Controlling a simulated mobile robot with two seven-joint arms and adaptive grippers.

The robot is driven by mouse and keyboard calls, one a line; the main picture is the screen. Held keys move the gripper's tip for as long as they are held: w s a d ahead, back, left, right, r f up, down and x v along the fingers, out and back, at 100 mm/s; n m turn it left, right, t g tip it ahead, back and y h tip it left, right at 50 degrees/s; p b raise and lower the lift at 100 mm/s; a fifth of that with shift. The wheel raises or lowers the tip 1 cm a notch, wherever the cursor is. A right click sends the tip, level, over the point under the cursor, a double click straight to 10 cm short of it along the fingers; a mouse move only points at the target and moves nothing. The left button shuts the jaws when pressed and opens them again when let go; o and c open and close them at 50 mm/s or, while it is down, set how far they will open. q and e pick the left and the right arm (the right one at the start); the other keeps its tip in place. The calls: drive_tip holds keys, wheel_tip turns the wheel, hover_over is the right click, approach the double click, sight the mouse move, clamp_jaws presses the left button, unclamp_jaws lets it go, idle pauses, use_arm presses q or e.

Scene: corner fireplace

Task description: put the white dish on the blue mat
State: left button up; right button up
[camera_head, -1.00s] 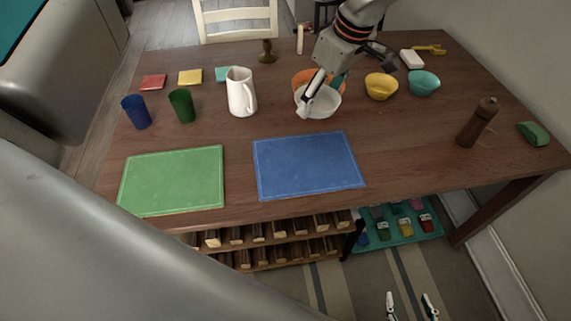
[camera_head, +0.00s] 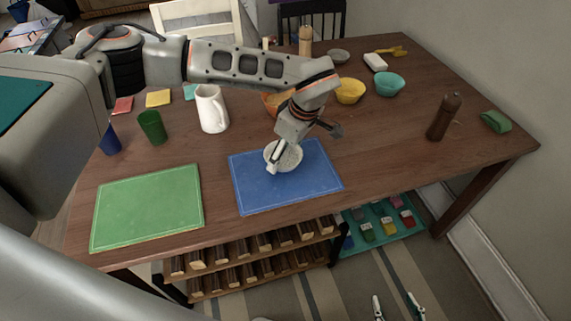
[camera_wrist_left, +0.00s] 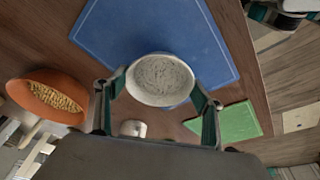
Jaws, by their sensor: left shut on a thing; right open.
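The white dish (camera_head: 288,158) is a small round bowl, and in the head view it is over the upper middle of the blue mat (camera_head: 310,184). My left gripper (camera_head: 276,159) is shut on the dish. In the left wrist view the dish (camera_wrist_left: 160,78) sits level-looking between the two fingers of the gripper (camera_wrist_left: 160,98), with the blue mat (camera_wrist_left: 120,28) behind it. I cannot tell whether the dish touches the mat. My right gripper (camera_head: 396,306) is open and empty, low in front of the table.
A green mat (camera_head: 148,208) lies to the left. A white jug (camera_head: 211,110), green cup (camera_head: 151,127) and blue cup (camera_head: 110,140) stand behind. An orange bowl (camera_wrist_left: 45,97) holds small grains. Yellow bowl (camera_head: 350,91), teal bowl (camera_head: 390,84) and brown mill (camera_head: 443,117) stand right.

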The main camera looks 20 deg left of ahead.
sight(287, 160)
use_arm(q)
drive_tip(key=shift+f, duration=2.35)
drive_tip(key=shift+f, duration=0.15)
drive_tip(key=o, duration=1.1)
drive_tip(key=shift+o, duration=0.2)
drive_tip(key=shift+r, duration=0.45)
drive_tip(key=v, duration=1.1)
drive_tip(key=shift+d+r, duration=0.15)
drive_tip(key=shift+r, duration=0.05)
